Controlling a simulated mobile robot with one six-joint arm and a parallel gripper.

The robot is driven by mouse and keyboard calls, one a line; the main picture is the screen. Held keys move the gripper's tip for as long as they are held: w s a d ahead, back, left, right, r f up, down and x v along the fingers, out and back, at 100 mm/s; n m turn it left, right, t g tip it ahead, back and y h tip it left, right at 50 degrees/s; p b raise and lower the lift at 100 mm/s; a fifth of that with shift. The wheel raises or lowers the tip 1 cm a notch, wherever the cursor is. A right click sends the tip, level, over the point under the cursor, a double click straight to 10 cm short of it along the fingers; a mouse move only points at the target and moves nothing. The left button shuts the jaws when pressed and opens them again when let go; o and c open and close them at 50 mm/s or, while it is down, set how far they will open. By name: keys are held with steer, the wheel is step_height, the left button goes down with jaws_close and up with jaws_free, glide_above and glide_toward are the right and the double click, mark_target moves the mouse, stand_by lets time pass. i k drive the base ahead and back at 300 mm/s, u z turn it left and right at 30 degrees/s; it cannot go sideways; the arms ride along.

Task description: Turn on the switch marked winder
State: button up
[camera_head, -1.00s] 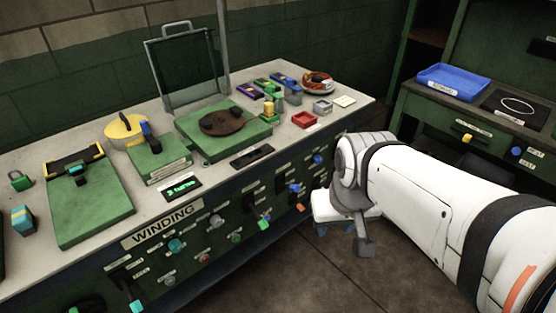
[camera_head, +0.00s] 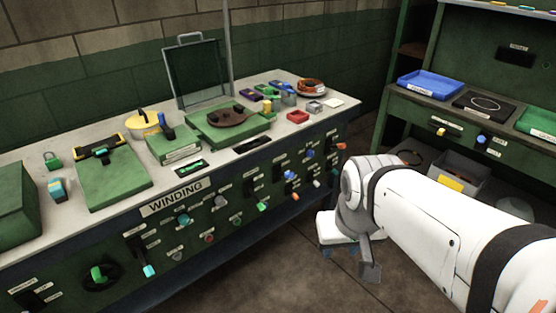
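The front panel (camera_head: 235,190) of the bench, under the sign WINDING (camera_head: 178,197), carries several small labelled switches, knobs and levers. Their labels are too small to read, so I cannot tell which is marked winder. Among them are a teal knob (camera_head: 183,220), a cyan-tipped lever (camera_head: 149,270), a red button (camera_head: 210,238), a green-tipped switch (camera_head: 263,207) and a large green knob (camera_head: 98,273) at lower left. My gripper (camera_head: 370,268) hangs at the end of my white arm, over the floor to the right of the panel, apart from it. Its fingers are partly hidden, and I see nothing held.
The bench top holds a green base with a brown disc (camera_head: 230,116), a clear framed guard (camera_head: 197,76), a yellow round part (camera_head: 142,123) and several small parts. A second green bench (camera_head: 400,98) with a blue tray (camera_head: 430,84) stands at right. Open floor (camera_head: 290,270) lies before the panel.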

mark_target(294, 196)
steer(key=z, duration=0.1)
steer(key=i, duration=1.4)
steer(key=u, duration=0.1)
